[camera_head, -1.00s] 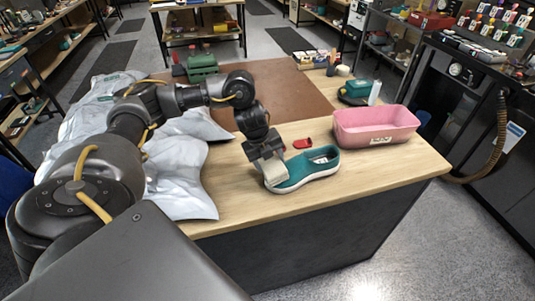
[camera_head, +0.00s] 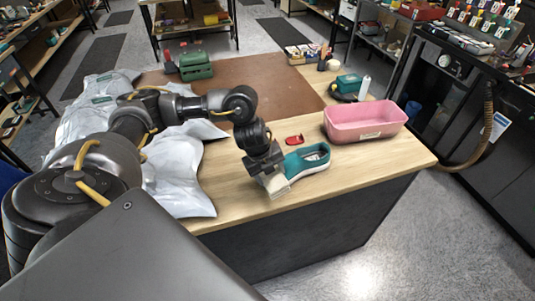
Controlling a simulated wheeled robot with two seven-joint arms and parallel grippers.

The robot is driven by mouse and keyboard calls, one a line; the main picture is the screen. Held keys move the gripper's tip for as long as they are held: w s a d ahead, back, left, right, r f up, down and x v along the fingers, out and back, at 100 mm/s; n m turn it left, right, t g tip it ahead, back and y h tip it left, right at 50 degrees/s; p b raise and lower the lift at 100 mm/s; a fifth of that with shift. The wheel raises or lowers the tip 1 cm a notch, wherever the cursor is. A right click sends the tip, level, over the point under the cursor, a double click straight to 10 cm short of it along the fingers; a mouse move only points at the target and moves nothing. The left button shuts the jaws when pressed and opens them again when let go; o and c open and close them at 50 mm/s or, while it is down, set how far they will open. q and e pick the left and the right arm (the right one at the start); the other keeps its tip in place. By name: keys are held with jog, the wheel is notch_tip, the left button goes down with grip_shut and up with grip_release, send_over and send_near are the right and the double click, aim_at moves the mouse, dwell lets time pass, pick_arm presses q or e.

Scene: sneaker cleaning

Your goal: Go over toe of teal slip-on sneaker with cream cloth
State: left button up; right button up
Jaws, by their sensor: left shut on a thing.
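The teal slip-on sneaker (camera_head: 309,160) lies on the wooden table near its front edge, with its opening to the right and its toe to the left. My left gripper (camera_head: 267,174) is shut on the cream cloth (camera_head: 275,184), pointing down at the toe end of the shoe. The cloth hangs at the toe and hides part of it. I cannot tell whether the cloth presses on the shoe or only hangs beside it. My right gripper is not in view.
A pink tub (camera_head: 364,121) stands right of the sneaker. A small red item (camera_head: 294,139) lies behind it. Crumpled grey-white plastic bags (camera_head: 176,163) cover the table's left side. A brown mat (camera_head: 270,82), green box (camera_head: 195,66) and teal item (camera_head: 348,84) lie farther back.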

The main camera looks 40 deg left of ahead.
pick_arm(q)
jog(key=shift+s+d, duration=0.15)
jog(key=shift+w+a+f+b, duration=0.2)
jog(key=shift+w+a+b, duration=0.25)
jog(key=shift+a, duration=0.35)
jog(key=shift+w+a+r, duration=0.1)
jog(key=shift+w+a, duration=0.55)
jog(key=shift+a, duration=0.35)
jog(key=shift+w+a+b, duration=0.5)
jog(key=shift+w+a, duration=0.05)
jog(key=shift+a, duration=0.35)
jog(key=shift+w+a+b, duration=0.45)
jog(key=shift+w+a, duration=0.05)
jog(key=shift+a, duration=0.35)
jog(key=shift+r, duration=0.15)
